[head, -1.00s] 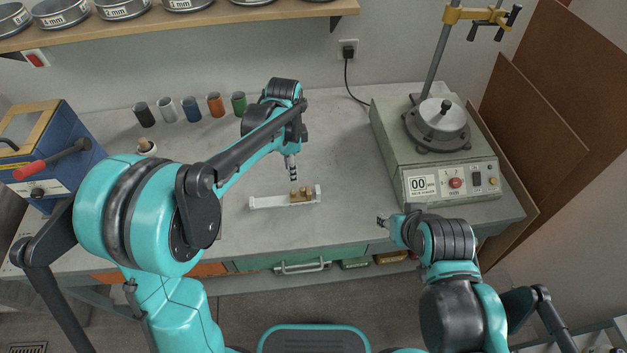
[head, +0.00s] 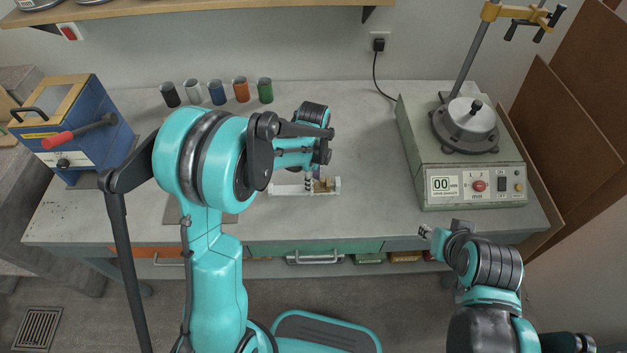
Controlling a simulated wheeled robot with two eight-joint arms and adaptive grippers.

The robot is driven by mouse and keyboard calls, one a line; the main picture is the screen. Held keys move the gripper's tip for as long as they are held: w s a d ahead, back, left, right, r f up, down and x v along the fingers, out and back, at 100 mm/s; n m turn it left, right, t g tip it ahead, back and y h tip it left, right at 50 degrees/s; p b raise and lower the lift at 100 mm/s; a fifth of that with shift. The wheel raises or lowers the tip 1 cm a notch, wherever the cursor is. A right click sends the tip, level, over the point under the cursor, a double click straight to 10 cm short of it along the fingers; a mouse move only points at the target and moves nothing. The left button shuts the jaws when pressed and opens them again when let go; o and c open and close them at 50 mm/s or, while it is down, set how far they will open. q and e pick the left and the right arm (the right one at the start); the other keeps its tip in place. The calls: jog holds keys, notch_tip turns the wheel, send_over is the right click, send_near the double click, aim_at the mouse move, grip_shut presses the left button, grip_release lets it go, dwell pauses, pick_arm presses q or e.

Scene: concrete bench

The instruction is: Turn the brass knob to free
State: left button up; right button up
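The brass knob (head: 327,185) is a small brass piece at the right part of a white rail-like fixture (head: 287,190) on the bench. My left gripper (head: 310,184) points down at the fixture, just left of the brass piece, and partly hides it. I cannot tell whether its fingertips touch the brass, or whether they are open or shut. No markings on the knob can be read. My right gripper (head: 425,231) is low at the bench's front edge, away from the fixture, and too small to judge.
A grey-green shaker machine (head: 460,140) stands on the right of the bench, with a rod and clamp. A blue box with a red-handled lever (head: 85,150) stands at the left. Several coloured cups (head: 215,92) line the back. The bench between fixture and machine is clear.

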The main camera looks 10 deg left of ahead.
pick_arm(q)
grip_shut()
jog(key=shift+n, duration=0.3)
jog(key=n, duration=0.3)
jog(key=shift+n, duration=2.6)
